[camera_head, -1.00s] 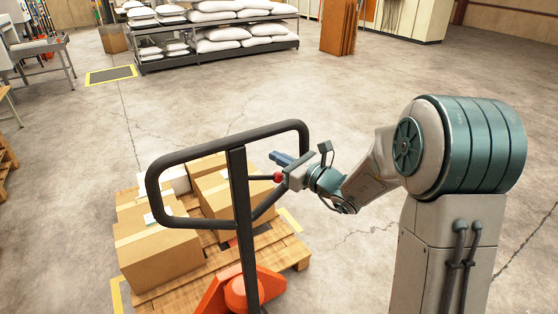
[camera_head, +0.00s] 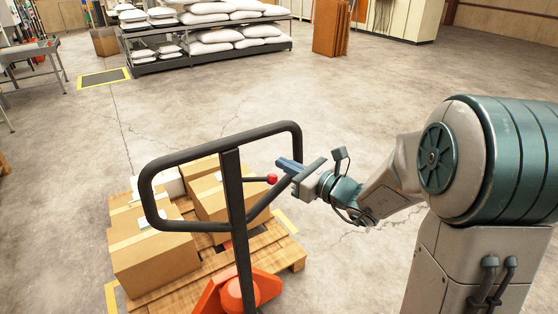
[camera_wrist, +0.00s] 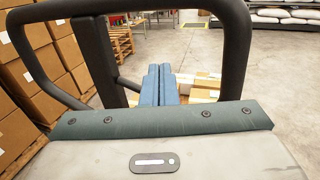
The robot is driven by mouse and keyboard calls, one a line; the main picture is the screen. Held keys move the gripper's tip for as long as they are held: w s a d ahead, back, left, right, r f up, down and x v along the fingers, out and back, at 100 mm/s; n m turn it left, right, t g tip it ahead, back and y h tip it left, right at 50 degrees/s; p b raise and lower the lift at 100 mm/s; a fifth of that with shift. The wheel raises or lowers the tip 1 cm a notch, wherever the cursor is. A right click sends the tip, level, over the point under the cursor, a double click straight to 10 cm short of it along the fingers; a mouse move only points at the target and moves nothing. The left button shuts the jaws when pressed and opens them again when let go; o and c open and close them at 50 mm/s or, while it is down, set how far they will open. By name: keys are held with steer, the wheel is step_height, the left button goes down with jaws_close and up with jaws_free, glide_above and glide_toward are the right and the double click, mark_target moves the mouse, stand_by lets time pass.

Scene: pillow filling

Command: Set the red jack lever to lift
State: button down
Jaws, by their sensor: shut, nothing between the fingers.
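The red jack lever shows as a red ball knob (camera_head: 272,179) on a short dark rod, standing out to the right from the pallet jack's post. The jack's black loop handle (camera_head: 226,137) stands upright around it. My gripper (camera_head: 283,162) is shut and empty, just above and to the right of the red knob. I cannot tell whether it touches the knob. In the wrist view, my gripper's blue fingers (camera_wrist: 159,78) lie together and point through the handle loop (camera_wrist: 237,50). The red knob does not show there.
The orange jack base (camera_head: 240,290) is low in front. Cartons (camera_head: 155,265) sit on a wooden pallet (camera_head: 285,250) behind the handle. A rack of white sacks (camera_head: 205,47) stands far back. The floor right of the pallet is clear.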

steer(key=s+d, duration=0.3)
steer(key=s, duration=0.2)
steer(key=shift+s+d, duration=0.3)
steer(key=shift+d, duration=0.05)
steer(key=s+a+f+n+g+h, duration=0.2)
steer(key=s+n+g, duration=0.3)
steer(key=s+n, duration=0.2)
steer(key=s+a+f+n+g+h, duration=0.1)
steer(key=s+f+n+g+h, duration=0.1)
steer(key=s+n+g, duration=0.45)
steer(key=s+d+f+n+t+h, duration=0.1)
steer(key=s+d+n+t+h, duration=0.2)
steer(key=d+n+h, duration=0.7)
steer(key=s+d+n, duration=0.2)
steer(key=d, duration=0.2)
steer(key=shift+s, duration=0.3)
